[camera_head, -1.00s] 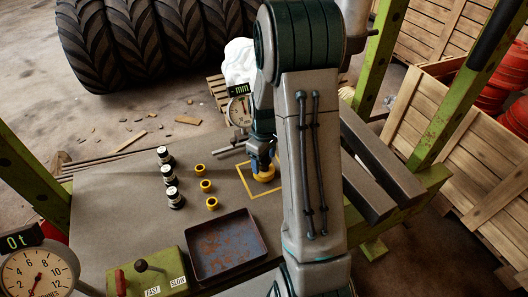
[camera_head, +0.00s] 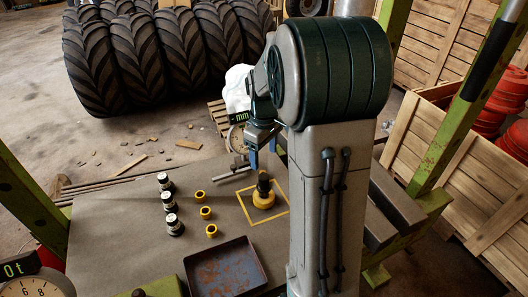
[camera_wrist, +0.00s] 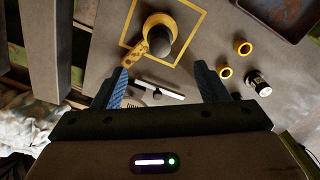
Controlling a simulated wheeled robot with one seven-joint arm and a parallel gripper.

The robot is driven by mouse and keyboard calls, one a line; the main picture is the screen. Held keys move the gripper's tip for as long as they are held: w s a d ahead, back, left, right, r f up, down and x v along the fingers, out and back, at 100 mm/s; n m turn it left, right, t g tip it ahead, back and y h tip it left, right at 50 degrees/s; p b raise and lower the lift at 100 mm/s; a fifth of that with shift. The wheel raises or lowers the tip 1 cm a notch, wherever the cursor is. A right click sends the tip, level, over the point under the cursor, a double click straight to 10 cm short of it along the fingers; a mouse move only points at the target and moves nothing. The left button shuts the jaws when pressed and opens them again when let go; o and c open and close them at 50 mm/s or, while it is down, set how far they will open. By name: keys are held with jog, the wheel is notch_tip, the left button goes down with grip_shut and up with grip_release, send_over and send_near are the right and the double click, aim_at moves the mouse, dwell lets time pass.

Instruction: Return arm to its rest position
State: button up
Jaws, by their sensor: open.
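My gripper (camera_head: 264,134) is raised above the bench at its back edge, with nothing between its fingers. In the wrist view its two blue fingers (camera_wrist: 158,88) stand wide apart. A dark cylindrical part with a yellow ring and tab (camera_head: 264,192) stands inside the yellow square outline (camera_head: 283,212) on the bench, apart from the gripper. The same part shows in the wrist view (camera_wrist: 160,35), beyond the fingertips. My arm stands bent upright at the right of the bench in the head view and hides part of it.
Several dark-and-silver parts (camera_head: 168,202) and yellow rings (camera_head: 206,212) stand in rows on the bench (camera_head: 120,240). A rusty tray (camera_head: 225,268) lies in front. A gauge marked mm (camera_head: 238,138) stands near the gripper. Green posts (camera_head: 465,105), beams (camera_head: 398,200) and crates (camera_head: 450,150) flank the right.

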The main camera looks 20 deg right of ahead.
jog(key=s+a+r+m+t+p, duration=0.1)
jog(key=s+a+r+m, duration=0.2)
jog(key=s, duration=0.6)
jog(key=s+a+r+m+t+p, duration=0.1)
jog(key=s+a+r+m+p, duration=0.1)
jog(key=s+a+r, duration=0.4)
jog(key=s+a+m, duration=0.1)
jog(key=s, duration=0.2)
jog(key=shift+s+t, duration=0.2)
jog(key=shift+t, duration=0.2)
